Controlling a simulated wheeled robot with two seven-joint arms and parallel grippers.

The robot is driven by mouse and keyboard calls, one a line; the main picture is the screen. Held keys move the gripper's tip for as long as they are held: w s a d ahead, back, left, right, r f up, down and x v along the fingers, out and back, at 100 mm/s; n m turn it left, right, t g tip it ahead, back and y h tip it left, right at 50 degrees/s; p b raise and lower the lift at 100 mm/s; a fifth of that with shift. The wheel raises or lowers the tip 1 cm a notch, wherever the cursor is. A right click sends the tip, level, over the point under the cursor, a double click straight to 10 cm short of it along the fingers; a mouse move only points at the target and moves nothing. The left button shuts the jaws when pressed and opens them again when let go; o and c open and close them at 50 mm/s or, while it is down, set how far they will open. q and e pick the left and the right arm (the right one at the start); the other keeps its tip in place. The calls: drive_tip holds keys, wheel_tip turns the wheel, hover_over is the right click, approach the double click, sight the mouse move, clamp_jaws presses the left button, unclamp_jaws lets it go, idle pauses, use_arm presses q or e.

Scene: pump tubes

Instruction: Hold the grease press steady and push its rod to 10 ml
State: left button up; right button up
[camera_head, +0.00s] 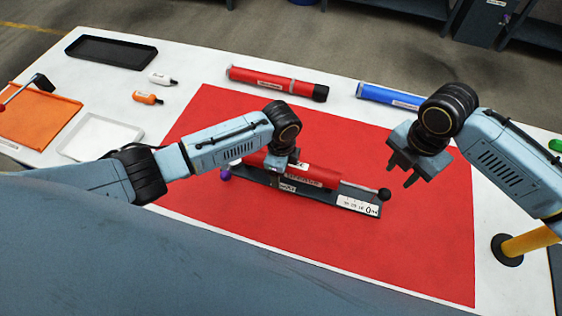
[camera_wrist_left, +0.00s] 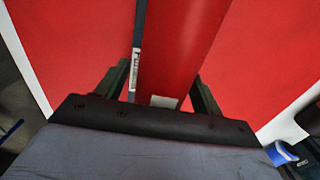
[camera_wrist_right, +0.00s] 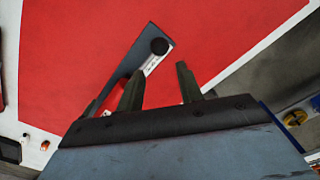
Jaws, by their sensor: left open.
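The grease press has a red barrel (camera_head: 318,176) on a dark grey base, lying on the red mat (camera_head: 420,240). Its short rod ends in a black knob (camera_head: 384,194) at the right, beside a white scale plate (camera_head: 358,206). A purple knob (camera_head: 224,174) shows at the left end. My left gripper (camera_head: 286,163) is over the barrel; in the left wrist view its open fingers (camera_wrist_left: 160,75) stand on either side of the barrel (camera_wrist_left: 180,45). My right gripper (camera_head: 399,173) is open and empty above and right of the rod knob, which shows beyond its fingertips in the right wrist view (camera_wrist_right: 159,46).
A red tube (camera_head: 275,82) and a blue tube (camera_head: 390,96) lie behind the mat. A black tray (camera_head: 112,52), white tray (camera_head: 100,137), orange tray (camera_head: 40,115) and two small bottles (camera_head: 148,97) are at the left. A yellow post (camera_head: 525,243) stands at the right. The mat's front is clear.

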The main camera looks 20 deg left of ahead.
sight(388, 192)
use_arm(q)
clamp_jaws()
use_arm(e)
drive_tip(key=o, duration=0.4)
drive_tip(key=shift+f, duration=0.1)
drive_tip(key=shift+c, duration=0.2)
drive_tip(key=shift+o, duration=0.2)
drive_tip(key=shift+d+f+m, duration=0.15)
drive_tip(key=shift+d+m, duration=0.05)
drive_tip(key=shift+m, duration=0.5)
drive_tip(key=shift+a+f+m+y, duration=0.1)
drive_tip(key=shift+f+m+y, duration=0.45)
drive_tip(key=shift+f+m, duration=1.2)
drive_tip(key=shift+a+f+m+y, duration=0.1)
drive_tip(key=shift+f+m+y, duration=0.5)
drive_tip(key=shift+f+m, duration=1.1)
drive_tip(key=shift+f+m+y, duration=0.55)
drive_tip(key=shift+f+m, duration=0.6)
drive_tip(key=shift+f, duration=1.2)
drive_tip(key=c, duration=1)
